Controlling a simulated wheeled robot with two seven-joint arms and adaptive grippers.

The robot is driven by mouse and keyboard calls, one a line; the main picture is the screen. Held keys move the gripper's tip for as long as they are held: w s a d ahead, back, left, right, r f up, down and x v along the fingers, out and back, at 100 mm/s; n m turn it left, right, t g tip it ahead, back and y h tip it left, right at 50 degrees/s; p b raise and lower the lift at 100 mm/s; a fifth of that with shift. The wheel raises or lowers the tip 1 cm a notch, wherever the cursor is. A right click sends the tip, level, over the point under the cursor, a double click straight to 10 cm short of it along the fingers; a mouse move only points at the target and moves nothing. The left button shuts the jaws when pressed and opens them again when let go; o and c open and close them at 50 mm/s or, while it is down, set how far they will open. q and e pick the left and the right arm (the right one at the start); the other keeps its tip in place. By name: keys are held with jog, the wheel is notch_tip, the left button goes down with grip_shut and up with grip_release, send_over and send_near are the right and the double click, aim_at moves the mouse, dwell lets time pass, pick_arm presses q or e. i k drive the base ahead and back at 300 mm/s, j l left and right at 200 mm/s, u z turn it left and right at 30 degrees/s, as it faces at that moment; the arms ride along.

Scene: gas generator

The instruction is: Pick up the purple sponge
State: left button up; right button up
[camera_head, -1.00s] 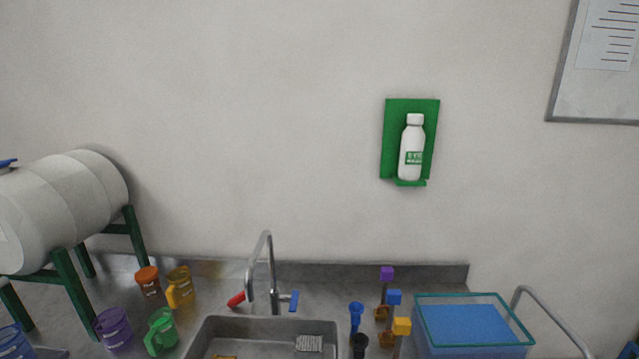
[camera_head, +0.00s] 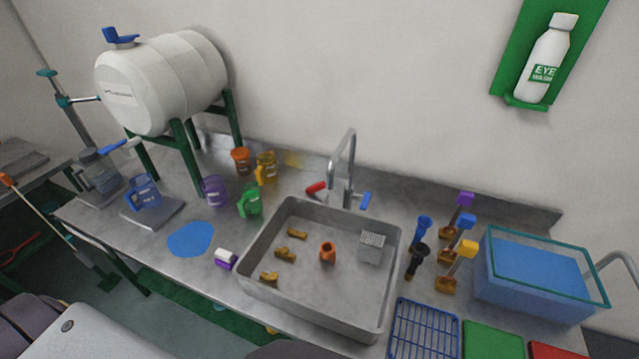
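A small block with a white top and a purple lower part, which looks like the purple sponge (camera_head: 224,260), lies on the metal counter (camera_head: 150,240). It is just left of the sink's left wall and to the lower right of a flat blue patch (camera_head: 190,239). Neither of my grippers is in view, so nothing is seen touching the sponge.
The sink (camera_head: 377,310) holds several brown fittings, an orange piece (camera_head: 327,252) and a grey block (camera_head: 371,246). A purple mug (camera_head: 214,190) and a green mug (camera_head: 251,202) stand behind the sponge. A blue rack (camera_head: 424,333) is at the right.

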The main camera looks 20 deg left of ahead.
aim_at(226, 260)
jog(key=u, duration=1.6)
